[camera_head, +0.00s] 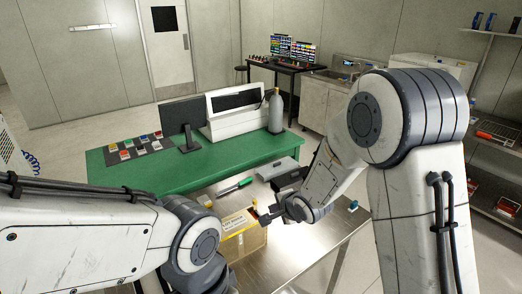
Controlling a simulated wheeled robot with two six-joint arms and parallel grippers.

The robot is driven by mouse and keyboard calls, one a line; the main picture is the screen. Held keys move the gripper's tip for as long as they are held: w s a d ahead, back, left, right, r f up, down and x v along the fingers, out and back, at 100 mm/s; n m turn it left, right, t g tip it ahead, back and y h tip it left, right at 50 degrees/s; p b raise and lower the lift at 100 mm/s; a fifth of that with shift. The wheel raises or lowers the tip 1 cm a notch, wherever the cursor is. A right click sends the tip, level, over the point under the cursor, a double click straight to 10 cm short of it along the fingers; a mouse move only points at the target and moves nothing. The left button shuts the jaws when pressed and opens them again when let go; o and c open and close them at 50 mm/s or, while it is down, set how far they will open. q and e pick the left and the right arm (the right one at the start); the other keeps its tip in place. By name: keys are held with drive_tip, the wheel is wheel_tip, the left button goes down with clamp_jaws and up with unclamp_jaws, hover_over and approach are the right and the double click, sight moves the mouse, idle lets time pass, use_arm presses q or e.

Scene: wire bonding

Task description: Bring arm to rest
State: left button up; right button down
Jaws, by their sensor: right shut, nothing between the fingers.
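My right arm reaches in from the right. Its gripper (262,216) is shut and empty, low over the steel table beside a tan box (243,240) with yellow edges. Small yellow and red parts show around the fingertips, and I cannot tell what they belong to. My left arm comes in from the lower left and bends down at the wrist. Its gripper is outside the picture, below the bottom edge.
A steel table (309,250) lies in front, with a green-handled tool (235,187) and a grey case (278,168) near its back. Behind is a green bench (135,181) with a monitor (185,121), a white machine (235,112) and a grey bottle (276,113). A shelf stands at right.

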drive_tip(key=s+r+n+g, duration=0.2)
drive_tip(key=s+n, duration=0.5)
drive_tip(key=s, duration=0.4)
drive_tip(key=s+a+r+n+g+h, duration=0.1)
drive_tip(key=s+r+n+g, duration=0.2)
drive_tip(key=s+n, duration=0.4)
drive_tip(key=s+a+r+n+g+h, duration=0.1)
drive_tip(key=s+n, duration=0.5)
drive_tip(key=s, duration=0.9)
drive_tip(key=r+g, duration=0.1)
drive_tip(key=g, duration=0.1)
drive_tip(key=shift+s+r+n+g, duration=0.15)
drive_tip(key=shift+s+n+g, duration=0.15)
drive_tip(key=shift+n, duration=0.1)
